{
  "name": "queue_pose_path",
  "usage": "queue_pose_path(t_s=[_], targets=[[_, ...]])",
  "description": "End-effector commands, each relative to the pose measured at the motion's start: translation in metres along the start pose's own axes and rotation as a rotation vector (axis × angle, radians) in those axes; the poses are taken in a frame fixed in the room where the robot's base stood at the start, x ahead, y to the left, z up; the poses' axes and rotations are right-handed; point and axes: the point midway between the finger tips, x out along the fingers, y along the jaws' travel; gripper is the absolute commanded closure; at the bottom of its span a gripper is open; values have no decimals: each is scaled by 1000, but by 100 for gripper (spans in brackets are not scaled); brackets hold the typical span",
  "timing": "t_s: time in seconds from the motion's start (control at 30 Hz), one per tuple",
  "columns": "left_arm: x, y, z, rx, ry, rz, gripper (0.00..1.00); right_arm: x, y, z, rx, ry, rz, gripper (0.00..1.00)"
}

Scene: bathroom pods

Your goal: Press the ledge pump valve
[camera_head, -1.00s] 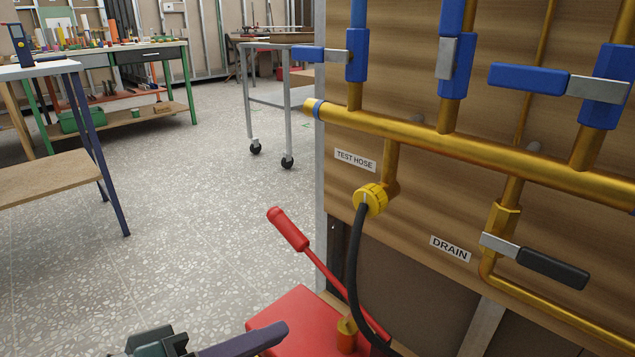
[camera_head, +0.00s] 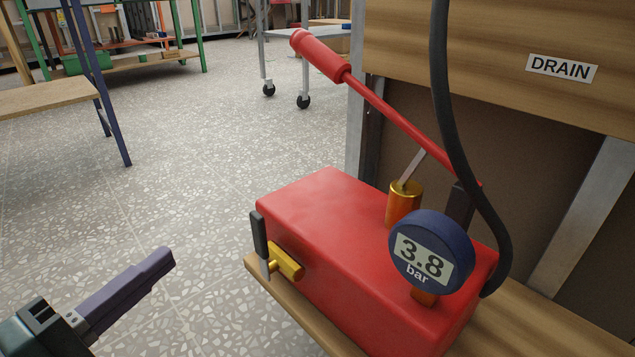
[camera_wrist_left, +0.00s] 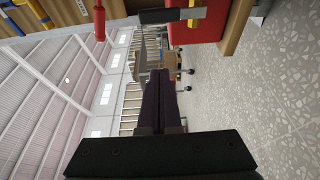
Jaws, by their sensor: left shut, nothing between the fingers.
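The red pump (camera_head: 325,215) sits on a wooden ledge (camera_head: 290,315). Its valve is a brass stem (camera_head: 287,261) on the left side with a black-gripped lever (camera_head: 259,236) that stands roughly upright. The gauge (camera_head: 432,253) reads 3.8 bar. My left gripper (camera_head: 168,257) is shut and empty, to the left of the valve and apart from it. In the left wrist view, which is turned sideways, the shut fingers (camera_wrist_left: 158,80) show below the black lever grip (camera_wrist_left: 158,16), and the red pump body (camera_wrist_left: 195,28) is behind the lever. My right gripper is not seen.
A red pump handle (camera_head: 320,55) slopes up to the left above the pump. A black hose (camera_head: 455,160) hangs on the right, in front of a wooden panel with a DRAIN label (camera_head: 562,68). Open speckled floor (camera_head: 200,160) lies to the left.

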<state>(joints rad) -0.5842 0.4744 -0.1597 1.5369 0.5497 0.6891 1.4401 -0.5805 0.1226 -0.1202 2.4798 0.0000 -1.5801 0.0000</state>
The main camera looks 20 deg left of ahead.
Motion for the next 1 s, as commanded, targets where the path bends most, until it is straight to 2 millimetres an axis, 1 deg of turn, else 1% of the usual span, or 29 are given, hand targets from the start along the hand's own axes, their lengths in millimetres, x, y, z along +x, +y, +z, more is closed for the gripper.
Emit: queue_pose_path(t_s=[0.3,0.43,0.57,0.9,0.93,1.0], targets=[[0,1,0,0,0,0,100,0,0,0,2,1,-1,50],[8,-1,0,0,0,2,100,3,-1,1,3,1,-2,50],[28,-1,0,-1,0,6,100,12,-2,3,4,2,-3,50],[101,-3,0,0,1,6,100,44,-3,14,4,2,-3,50],[103,-2,2,-3,1,4,100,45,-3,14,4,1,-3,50],[95,-2,16,-6,0,0,100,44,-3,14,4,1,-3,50]])
